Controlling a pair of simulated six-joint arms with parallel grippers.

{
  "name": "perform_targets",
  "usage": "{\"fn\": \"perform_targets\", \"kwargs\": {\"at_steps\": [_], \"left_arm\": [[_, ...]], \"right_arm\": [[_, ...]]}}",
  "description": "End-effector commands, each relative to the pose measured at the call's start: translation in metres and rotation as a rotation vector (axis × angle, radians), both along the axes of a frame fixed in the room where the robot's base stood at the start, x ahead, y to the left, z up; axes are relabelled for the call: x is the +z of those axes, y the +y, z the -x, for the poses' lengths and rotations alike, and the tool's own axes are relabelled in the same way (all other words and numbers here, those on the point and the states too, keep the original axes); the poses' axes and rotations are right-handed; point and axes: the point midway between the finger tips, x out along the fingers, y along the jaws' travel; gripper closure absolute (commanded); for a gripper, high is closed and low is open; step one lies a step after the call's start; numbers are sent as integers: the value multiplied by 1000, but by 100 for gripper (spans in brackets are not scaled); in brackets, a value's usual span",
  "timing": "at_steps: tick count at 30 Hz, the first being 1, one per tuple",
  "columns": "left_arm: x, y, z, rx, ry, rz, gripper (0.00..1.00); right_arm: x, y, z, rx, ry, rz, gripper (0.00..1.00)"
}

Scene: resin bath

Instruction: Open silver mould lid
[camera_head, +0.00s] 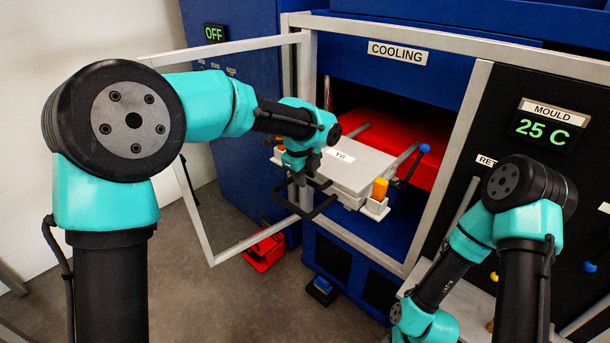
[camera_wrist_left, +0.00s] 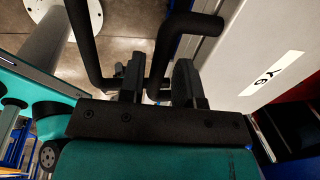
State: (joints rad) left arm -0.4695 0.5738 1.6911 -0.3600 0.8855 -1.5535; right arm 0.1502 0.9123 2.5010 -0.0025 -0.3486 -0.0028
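The silver mould (camera_head: 350,166), a flat grey block labelled Y6, sits at the front of the cooling bay. Its pale top face also fills the right of the left wrist view (camera_wrist_left: 240,55). A bent black bar handle (camera_head: 320,209) sticks out at the mould's front left; it crosses the top of the left wrist view (camera_wrist_left: 171,45). My left gripper (camera_head: 304,198) points down at this handle. In the left wrist view its fingers (camera_wrist_left: 158,85) stand apart, with part of the bar between or just beyond them; contact cannot be told. My right gripper is out of view.
A metal-framed door (camera_head: 208,243) stands swung open on the left. An orange cap (camera_head: 380,188) and a blue-knobbed lever (camera_head: 424,149) are at the mould's right. A red block (camera_head: 407,142) lies behind it.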

Motion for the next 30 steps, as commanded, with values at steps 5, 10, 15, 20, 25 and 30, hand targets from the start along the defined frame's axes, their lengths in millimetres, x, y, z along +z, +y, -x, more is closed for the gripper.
{"fn": "perform_targets", "kwargs": {"at_steps": [5,10,15,20,25,30], "left_arm": [[0,0,0,0,0,0,87],[0,0,0,0,0,0,100],[0,0,0,0,0,0,100],[1,0,0,0,0,0,100],[4,0,-1,0,7,-6,100],[12,-1,-2,0,29,-25,100]], "right_arm": [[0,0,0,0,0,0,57],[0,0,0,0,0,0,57],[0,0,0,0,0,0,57],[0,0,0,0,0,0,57],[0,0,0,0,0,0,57],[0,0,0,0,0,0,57]]}}
